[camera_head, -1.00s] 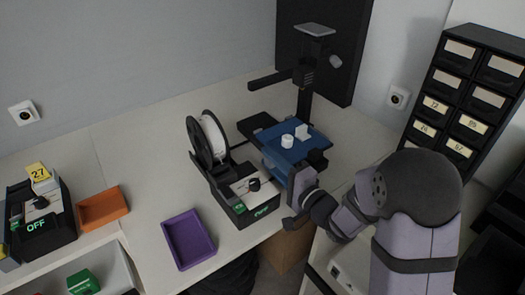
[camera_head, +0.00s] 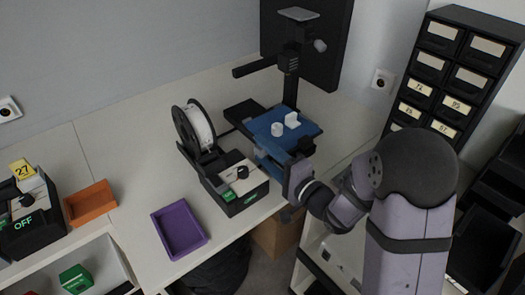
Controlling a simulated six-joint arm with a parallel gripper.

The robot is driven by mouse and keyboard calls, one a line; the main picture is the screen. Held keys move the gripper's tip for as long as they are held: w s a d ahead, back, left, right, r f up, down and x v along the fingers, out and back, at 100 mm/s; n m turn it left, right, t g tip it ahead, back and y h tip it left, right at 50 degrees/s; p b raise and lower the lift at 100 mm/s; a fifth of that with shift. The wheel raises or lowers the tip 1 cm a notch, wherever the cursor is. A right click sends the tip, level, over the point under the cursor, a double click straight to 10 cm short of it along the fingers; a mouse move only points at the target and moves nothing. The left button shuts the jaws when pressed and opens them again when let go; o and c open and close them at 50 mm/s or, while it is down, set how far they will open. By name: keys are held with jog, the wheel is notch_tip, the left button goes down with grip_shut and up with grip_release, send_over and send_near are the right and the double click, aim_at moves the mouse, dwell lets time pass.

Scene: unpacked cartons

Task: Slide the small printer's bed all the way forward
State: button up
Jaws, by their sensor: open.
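The small printer (camera_head: 290,88) stands on the table, with a dark upright post and a horizontal arm. Its blue bed (camera_head: 268,133) carries a white cylinder (camera_head: 277,129) and a small white angled piece (camera_head: 292,120). My gripper (camera_head: 291,178) is at the bed's near edge, low in front of it, and open. Its fingertips are partly hidden, and I cannot tell whether they touch the bed.
A control box (camera_head: 236,188) with a knob and a white spool (camera_head: 199,126) stand left of the printer. A purple tray (camera_head: 179,230) and an orange tray (camera_head: 90,204) lie further left. A black drawer cabinet (camera_head: 447,75) stands at the right.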

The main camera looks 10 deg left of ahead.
jog(key=v, duration=0.4)
jog(key=shift+s+d+r, duration=0.1)
jog(key=shift+s+d, duration=0.15)
jog(key=shift+d, duration=0.05)
jog(key=shift+p+v, duration=0.55)
jog(key=shift+v, duration=0.3)
